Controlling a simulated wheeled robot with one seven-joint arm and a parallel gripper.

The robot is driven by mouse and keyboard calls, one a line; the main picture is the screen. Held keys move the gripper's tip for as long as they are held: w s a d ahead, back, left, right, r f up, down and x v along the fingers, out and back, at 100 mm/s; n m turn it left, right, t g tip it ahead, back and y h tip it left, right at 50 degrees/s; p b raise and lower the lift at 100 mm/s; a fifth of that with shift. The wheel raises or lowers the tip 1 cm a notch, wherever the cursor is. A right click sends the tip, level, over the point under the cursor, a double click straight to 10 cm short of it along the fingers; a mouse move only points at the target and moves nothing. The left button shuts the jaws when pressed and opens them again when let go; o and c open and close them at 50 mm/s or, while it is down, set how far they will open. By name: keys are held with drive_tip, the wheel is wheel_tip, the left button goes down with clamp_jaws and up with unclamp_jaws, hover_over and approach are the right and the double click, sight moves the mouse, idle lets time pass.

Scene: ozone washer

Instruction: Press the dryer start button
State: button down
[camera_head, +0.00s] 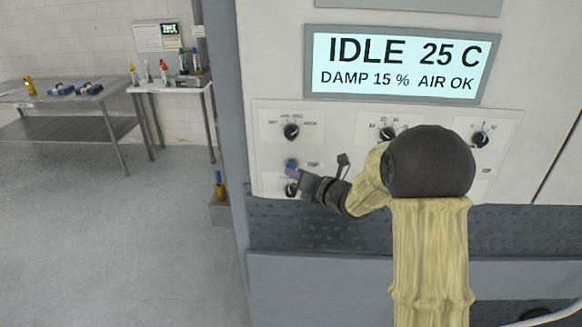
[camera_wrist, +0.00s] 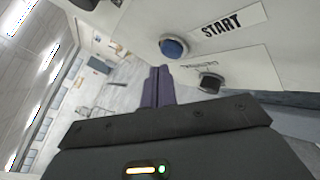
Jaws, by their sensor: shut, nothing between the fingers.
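The dryer's front panel (camera_head: 345,135) carries a round blue start button (camera_wrist: 174,47) with a grey rim, beside a START label (camera_wrist: 236,23) in the wrist view. In the head view the blue button (camera_head: 291,162) is at the panel's lower left, partly covered by my gripper (camera_head: 295,173). My gripper is shut and empty; its purple-grey fingers (camera_wrist: 157,70) end just short of the button in the wrist picture. I cannot tell whether they touch it. The display (camera_head: 400,63) reads IDLE 25 C, DAMP 15 %, AIR OK.
A dark knob (camera_wrist: 211,82) sits close below the button. More knobs (camera_head: 291,131) line the panel above, some partly behind my arm. A blue-grey ledge (camera_head: 330,262) juts out below the panel. Open floor (camera_head: 130,250) and tables (camera_head: 70,128) lie to the left.

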drive_tip(key=shift+w, duration=0.15)
drive_tip(key=shift+w+b, duration=0.3)
drive_tip(key=shift+b, duration=0.25)
drive_tip(key=shift+w, duration=0.45)
idle(0.7)
drive_tip(key=shift+b, duration=0.4)
drive_tip(key=shift+s+b, duration=0.9)
